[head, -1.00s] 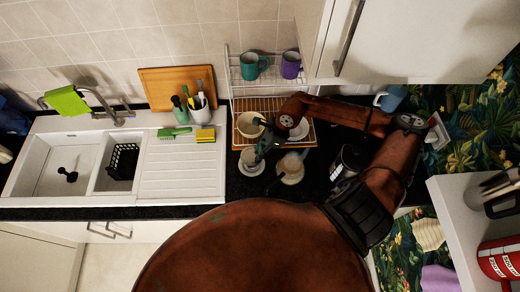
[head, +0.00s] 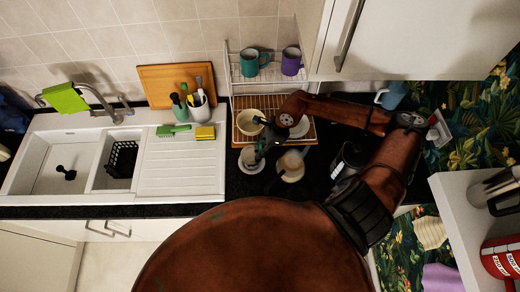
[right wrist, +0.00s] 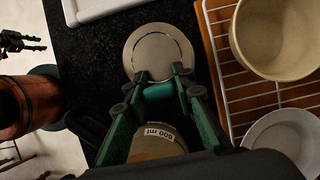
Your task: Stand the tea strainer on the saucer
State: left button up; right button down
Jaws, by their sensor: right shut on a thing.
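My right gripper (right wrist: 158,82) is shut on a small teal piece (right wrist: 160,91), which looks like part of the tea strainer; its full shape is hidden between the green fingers. In the head view the saucer (head: 250,160) is left of the right gripper (head: 262,153). I cannot tell whether the teal piece touches the saucer. A dark claw at the left edge of the right wrist view looks like my left gripper (right wrist: 38,43); its jaw state is unclear.
A jar marked 600 ml (right wrist: 158,148) stands under the right gripper. A wooden rack with white wires (right wrist: 232,75) holds a cream bowl (right wrist: 278,35) and a white bowl (right wrist: 284,138). The sink drainer (head: 180,175) is left.

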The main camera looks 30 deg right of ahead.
jog(key=shift+f+b, duration=0.3)
jog(key=shift+f, duration=0.05)
jog(key=c, duration=1.5)
grip_release()
jog(key=shift+c, duration=0.2)
